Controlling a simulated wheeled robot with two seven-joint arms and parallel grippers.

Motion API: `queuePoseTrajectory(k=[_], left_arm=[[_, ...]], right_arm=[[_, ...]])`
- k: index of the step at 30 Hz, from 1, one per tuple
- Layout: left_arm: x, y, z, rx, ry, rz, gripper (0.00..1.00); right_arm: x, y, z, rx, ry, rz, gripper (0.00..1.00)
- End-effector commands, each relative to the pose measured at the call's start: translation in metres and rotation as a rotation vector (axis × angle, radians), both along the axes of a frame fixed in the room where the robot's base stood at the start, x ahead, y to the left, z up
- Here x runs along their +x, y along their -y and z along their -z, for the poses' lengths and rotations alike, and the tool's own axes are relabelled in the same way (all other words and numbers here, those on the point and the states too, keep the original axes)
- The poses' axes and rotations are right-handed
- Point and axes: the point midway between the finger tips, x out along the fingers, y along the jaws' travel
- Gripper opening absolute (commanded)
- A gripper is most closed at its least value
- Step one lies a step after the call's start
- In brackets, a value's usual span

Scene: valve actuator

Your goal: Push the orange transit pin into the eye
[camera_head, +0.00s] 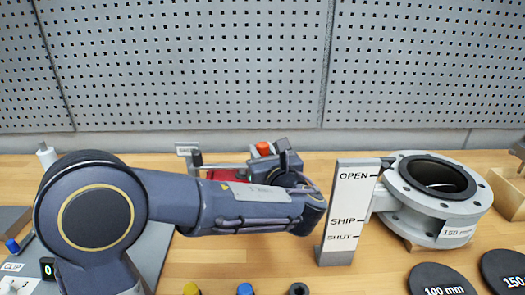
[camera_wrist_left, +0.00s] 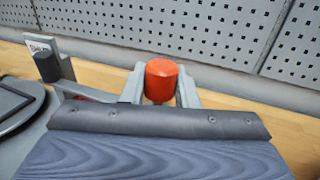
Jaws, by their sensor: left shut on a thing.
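An orange pin (camera_head: 263,148) shows its top above my left arm in the head view. In the left wrist view its orange head (camera_wrist_left: 163,80) stands upright between the two grey fingers of my left gripper (camera_wrist_left: 162,92). The gripper is shut on it. The pin's lower end and the eye are hidden behind my gripper and forearm. A red body (camera_head: 222,174), partly covered by my arm, lies just left of the pin. My right gripper is in neither view.
A grey plate marked OPEN, SHIP and SHUT (camera_head: 348,215) stands right of my left wrist, beside a flanged grey valve body (camera_head: 440,205). A small label plate (camera_head: 187,150) stands at the back left. Black discs (camera_head: 438,280) lie at the front right.

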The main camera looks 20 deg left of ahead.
Motion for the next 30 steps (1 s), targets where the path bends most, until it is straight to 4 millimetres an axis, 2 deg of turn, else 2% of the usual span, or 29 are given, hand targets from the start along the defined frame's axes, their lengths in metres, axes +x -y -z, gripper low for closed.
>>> queuePoseTrajectory(k=[26,27,30], left_arm=[[0.000,0.000,0.023,0.001,0.000,0.000,0.02],[0.000,0.000,0.022,0.001,0.000,0.000,0.29],[0.000,0.000,0.022,0.001,0.000,0.000,0.42]], right_arm=[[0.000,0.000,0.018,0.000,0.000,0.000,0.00],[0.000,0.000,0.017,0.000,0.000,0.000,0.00],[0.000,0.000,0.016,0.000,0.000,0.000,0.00]])
